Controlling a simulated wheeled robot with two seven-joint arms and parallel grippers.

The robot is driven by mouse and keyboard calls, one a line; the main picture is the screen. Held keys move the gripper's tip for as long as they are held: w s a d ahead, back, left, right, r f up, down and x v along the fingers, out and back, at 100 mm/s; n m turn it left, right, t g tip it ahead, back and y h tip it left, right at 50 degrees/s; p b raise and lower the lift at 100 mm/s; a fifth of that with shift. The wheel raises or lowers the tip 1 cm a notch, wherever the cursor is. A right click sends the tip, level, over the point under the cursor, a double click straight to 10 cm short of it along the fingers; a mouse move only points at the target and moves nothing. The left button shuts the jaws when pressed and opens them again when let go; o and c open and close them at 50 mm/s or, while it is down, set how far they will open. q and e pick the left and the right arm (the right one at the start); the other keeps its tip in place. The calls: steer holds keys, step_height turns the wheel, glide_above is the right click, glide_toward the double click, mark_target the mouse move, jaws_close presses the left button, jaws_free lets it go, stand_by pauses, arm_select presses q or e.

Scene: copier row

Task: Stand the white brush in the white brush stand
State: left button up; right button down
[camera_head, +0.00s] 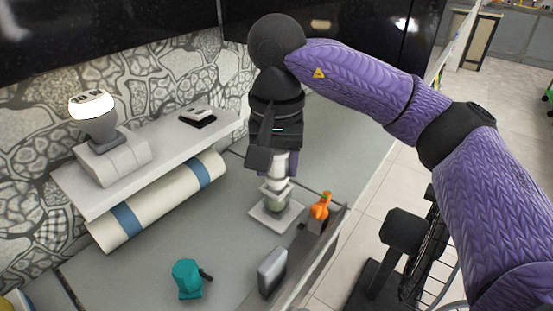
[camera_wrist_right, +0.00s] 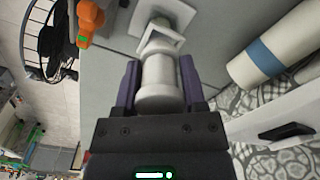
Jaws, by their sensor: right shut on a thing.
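My right gripper (camera_head: 279,165) points down over the counter, shut on the white brush (camera_head: 280,166). In the right wrist view the brush (camera_wrist_right: 160,82) sits between the two purple fingers (camera_wrist_right: 159,85). The white brush stand (camera_head: 262,215) is right below it, with a square base on the counter. In the right wrist view the stand (camera_wrist_right: 185,14) shows just beyond the brush's far end. The brush looks roughly upright and lined up with the stand. I cannot tell whether it touches the stand or is inside it. My left gripper is not in view.
An orange bottle (camera_head: 320,206) stands close right of the stand. A grey block (camera_head: 271,271) and a teal object (camera_head: 187,278) are nearer the front. A shelf (camera_head: 160,160) with a lamp-like device (camera_head: 97,118) and a cream roll (camera_head: 165,200) under it are at left.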

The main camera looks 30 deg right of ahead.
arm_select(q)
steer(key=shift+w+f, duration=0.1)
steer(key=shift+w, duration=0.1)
arm_select(e)
steer(key=shift+f, duration=0.15)
steer(key=shift+c, duration=0.4)
jaws_free()
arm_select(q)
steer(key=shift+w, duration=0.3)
